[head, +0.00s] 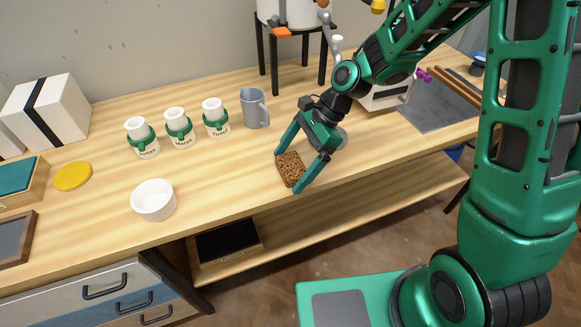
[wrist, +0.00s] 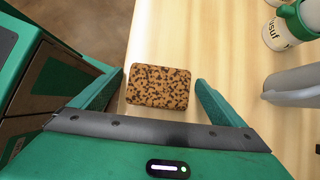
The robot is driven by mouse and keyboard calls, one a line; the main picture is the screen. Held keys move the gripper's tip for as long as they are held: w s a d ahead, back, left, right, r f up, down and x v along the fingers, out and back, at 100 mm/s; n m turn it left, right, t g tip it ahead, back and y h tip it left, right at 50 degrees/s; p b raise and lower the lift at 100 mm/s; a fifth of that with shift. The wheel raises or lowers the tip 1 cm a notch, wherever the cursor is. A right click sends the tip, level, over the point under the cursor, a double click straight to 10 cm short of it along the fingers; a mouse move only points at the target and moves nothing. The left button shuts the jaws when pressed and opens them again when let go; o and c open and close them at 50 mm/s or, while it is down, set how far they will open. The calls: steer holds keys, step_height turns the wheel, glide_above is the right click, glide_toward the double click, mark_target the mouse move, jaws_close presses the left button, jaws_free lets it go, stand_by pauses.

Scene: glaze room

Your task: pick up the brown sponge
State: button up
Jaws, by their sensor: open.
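The brown sponge (head: 291,169) is a speckled block lying on the wooden table near its front edge. In the wrist view the sponge (wrist: 158,87) lies between the two green fingers of my gripper (wrist: 160,90). My gripper (head: 288,170) is open, with one finger on each side of the sponge. A narrow gap shows between the sponge and each finger in the wrist view. I cannot tell how high the fingertips are above the tabletop.
A grey mug (head: 254,108) stands behind the sponge. Several white jars with green bands, one of them the Yusuf jar (head: 215,117), stand to its left. A white bowl (head: 153,200) is at the front left. The tabletop (head: 225,170) between bowl and sponge is clear.

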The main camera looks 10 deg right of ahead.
mark_target(283, 166)
steer(key=c, duration=1.2)
steer(key=shift+r, duration=0.5)
step_height(283, 166, up, 3)
steer(key=shift+f, duration=0.15)
steer(key=s+a+r, duration=0.7)
steer(key=s+a, duration=0.1)
steer(key=shift+s+r, duration=0.15)
steer(key=shift+s, duration=0.2)
